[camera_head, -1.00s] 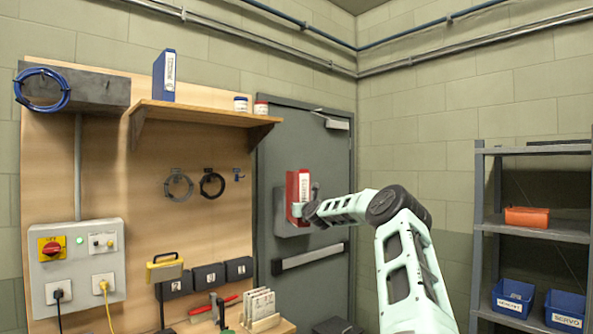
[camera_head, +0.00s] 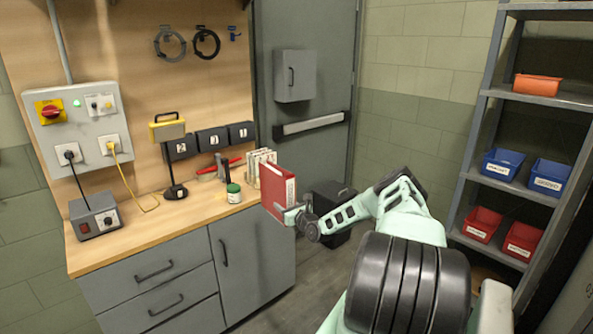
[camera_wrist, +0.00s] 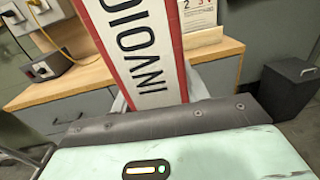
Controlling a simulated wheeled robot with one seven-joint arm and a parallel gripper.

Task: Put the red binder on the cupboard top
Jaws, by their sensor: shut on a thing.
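The red binder (camera_head: 277,188) is upright in the head view, with a white label on its spine. My gripper (camera_head: 294,213) is shut on its lower part. The cupboard (camera_head: 250,262) is grey with a wooden top (camera_head: 185,222). The binder is at the right end of this top in the picture; I cannot tell whether it is over the top or beside it.
A dark bin (camera_head: 333,205) and shelving (camera_head: 475,150) stand to the right.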

